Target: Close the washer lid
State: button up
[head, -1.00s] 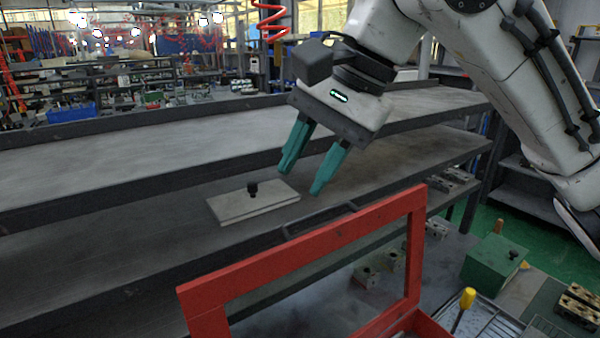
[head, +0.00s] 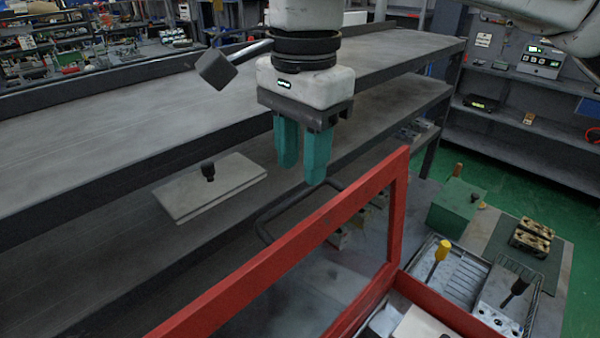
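The washer lid (head: 350,212) is a red frame with a clear pane. It stands raised and open at the lower middle of the head view, hinged to the red washer box (head: 440,305) at the lower right. A dark bar handle (head: 292,208) sticks out from the far side of its top edge. My gripper (head: 302,174) points down just above and behind the handle. Its two teal fingers are apart with nothing between them. I cannot tell whether a fingertip touches the handle.
A pale plate with a black knob (head: 212,188) lies on the lower shelf (head: 110,240) behind the lid. A green box (head: 455,205), a yellow-handled tool (head: 440,251), a wire rack (head: 470,272) and brass-coloured blocks (head: 532,234) are at the right. The area above the washer box is clear.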

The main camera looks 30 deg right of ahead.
aim_at(301, 192)
jog(key=shift+f, duration=1.95)
grip_shut()
